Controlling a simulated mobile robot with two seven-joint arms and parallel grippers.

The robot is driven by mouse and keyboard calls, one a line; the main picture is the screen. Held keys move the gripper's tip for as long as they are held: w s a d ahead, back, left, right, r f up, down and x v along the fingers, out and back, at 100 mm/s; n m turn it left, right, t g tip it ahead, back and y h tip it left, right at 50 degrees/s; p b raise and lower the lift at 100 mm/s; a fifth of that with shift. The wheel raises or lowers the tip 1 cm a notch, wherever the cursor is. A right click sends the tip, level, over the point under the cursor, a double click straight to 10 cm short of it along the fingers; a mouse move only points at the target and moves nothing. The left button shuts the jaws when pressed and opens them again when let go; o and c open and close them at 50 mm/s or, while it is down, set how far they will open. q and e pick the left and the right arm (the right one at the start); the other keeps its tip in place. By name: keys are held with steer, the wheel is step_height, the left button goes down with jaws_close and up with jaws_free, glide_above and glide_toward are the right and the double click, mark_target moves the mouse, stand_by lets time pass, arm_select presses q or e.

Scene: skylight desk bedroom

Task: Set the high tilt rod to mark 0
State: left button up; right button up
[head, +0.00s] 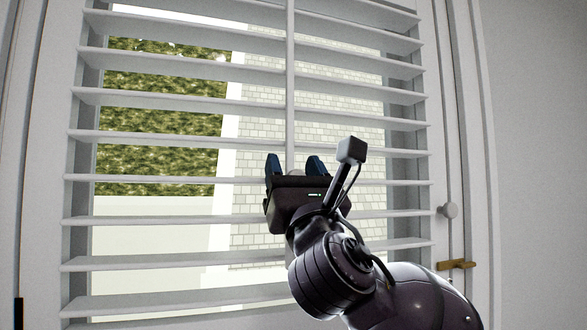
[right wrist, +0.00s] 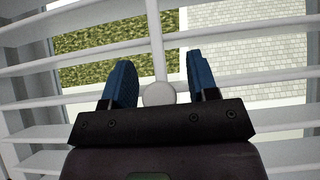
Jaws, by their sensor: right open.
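The white tilt rod (head: 290,80) runs vertically down the middle of the shutter, in front of the slats. It also shows in the right wrist view (right wrist: 154,40), where a round white knob (right wrist: 159,94) sits at its visible lower end. My right gripper (head: 296,164) is open in front of the rod, its two blue fingers on either side of it. In the right wrist view the knob lies between the open fingers (right wrist: 160,82), with gaps on both sides. Contact is not visible. No mark or scale can be made out. My left gripper is not in view.
White louver slats (head: 160,139) stand open, with grass and pale paving beyond. A bare wall (head: 540,150) is further right.

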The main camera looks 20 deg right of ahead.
steer(key=shift+c, duration=0.2)
jaws_close()
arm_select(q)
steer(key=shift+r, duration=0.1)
arm_select(e)
steer(key=shift+f, duration=0.1)
steer(key=shift+f+b, duration=0.6)
steer(key=shift+b, duration=0.05)
arm_select(q)
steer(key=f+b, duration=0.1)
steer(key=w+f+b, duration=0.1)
steer(key=b, duration=0.1)
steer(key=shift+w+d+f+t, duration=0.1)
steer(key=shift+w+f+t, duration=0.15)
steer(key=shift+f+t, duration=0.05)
arm_select(e)
step_height(320, 180, down, 5)
steer(key=shift+a+f, duration=0.1)
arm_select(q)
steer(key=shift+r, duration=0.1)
